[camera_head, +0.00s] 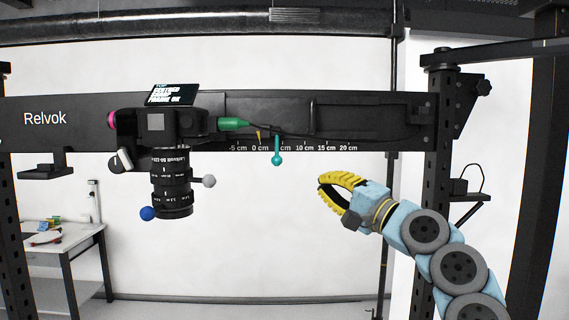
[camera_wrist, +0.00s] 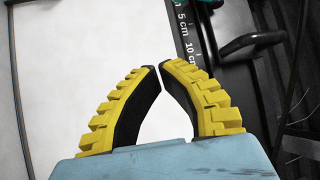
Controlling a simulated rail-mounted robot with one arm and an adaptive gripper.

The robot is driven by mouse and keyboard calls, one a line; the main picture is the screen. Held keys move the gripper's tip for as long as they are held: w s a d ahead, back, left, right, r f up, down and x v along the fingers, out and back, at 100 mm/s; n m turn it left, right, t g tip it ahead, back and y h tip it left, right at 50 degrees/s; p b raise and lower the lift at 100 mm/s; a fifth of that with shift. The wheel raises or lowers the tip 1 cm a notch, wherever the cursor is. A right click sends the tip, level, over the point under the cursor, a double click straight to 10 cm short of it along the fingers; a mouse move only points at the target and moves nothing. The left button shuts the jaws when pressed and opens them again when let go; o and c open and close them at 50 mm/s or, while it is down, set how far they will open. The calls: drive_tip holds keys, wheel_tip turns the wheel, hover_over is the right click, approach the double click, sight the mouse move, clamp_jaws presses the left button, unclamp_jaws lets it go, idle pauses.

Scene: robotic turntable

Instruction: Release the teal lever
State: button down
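The teal lever (camera_head: 277,150) hangs straight down from the lower edge of the black horizontal rail in the head view, with a round knob at its bottom. It covers the scale near the 5 cm mark. My gripper (camera_head: 322,188) is to the right of the lever and a little lower, apart from it. In the wrist view, the yellow fingers of my gripper (camera_wrist: 160,67) curve together until their tips nearly meet, with nothing between them.
A camera with a long lens (camera_head: 172,185) hangs left of the lever, with blue and grey knobs. A green plug (camera_head: 233,124) and a yellow pointer (camera_head: 258,136) near 0 cm sit beside the lever. A dark post (camera_head: 432,200) stands behind my arm.

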sight(277, 146)
drive_tip(key=s+r, duration=0.1)
drive_tip(key=s+a+r+n+g+y, duration=0.1)
drive_tip(key=shift+s+a+r+g, duration=0.2)
drive_tip(key=shift+s+a+g, duration=0.1)
drive_tip(key=shift+s, duration=0.05)
drive_tip(key=p+x, duration=0.4)
drive_tip(key=x, duration=0.6)
drive_tip(key=shift+a, duration=0.1)
